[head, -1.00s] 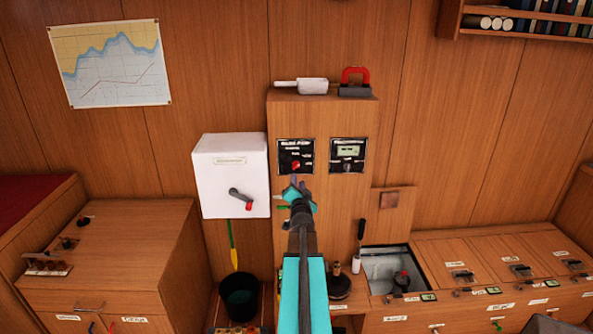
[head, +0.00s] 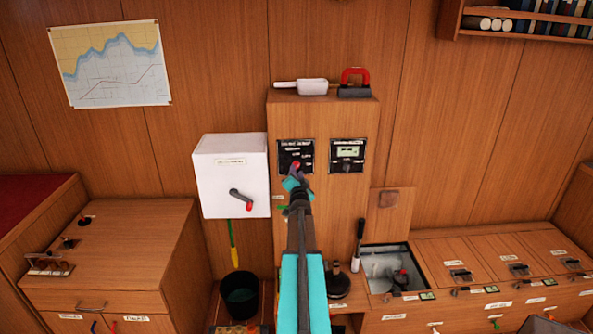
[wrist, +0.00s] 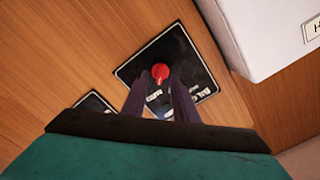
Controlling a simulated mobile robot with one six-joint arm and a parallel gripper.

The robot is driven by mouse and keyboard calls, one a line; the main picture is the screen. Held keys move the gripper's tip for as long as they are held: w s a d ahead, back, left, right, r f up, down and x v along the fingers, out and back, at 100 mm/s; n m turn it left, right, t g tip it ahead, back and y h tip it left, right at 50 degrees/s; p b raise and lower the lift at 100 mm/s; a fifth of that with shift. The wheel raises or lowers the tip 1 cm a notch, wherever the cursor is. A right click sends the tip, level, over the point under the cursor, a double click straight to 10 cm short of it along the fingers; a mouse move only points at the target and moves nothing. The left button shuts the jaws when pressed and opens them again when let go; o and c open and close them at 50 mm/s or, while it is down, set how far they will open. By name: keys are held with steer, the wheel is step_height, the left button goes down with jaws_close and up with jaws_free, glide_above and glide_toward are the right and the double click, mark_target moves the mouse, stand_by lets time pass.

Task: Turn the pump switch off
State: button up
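The pump switch is a red knob (wrist: 160,74) on a black panel (head: 296,150) on the front of the wooden cabinet. The panel's lettering is only partly legible; it also shows tilted in the wrist view (wrist: 180,52). My gripper (head: 296,175) is at the lower part of this panel. In the wrist view its two dark fingers (wrist: 160,82) stand apart, one on each side of the knob, with the knob at their tips. I cannot tell whether they touch it. In the head view the gripper partly covers the knob.
A second black panel (head: 347,155) with a small display is just to the right. A white box (head: 225,165) with a red-tipped lever (head: 241,199) stands out from the wall on the left. A scoop (head: 312,87) and a red-handled item (head: 354,80) lie on the cabinet top.

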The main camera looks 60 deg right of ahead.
steer(key=shift+p+x, duration=0.3)
steer(key=shift+x, duration=1.1)
jaws_close()
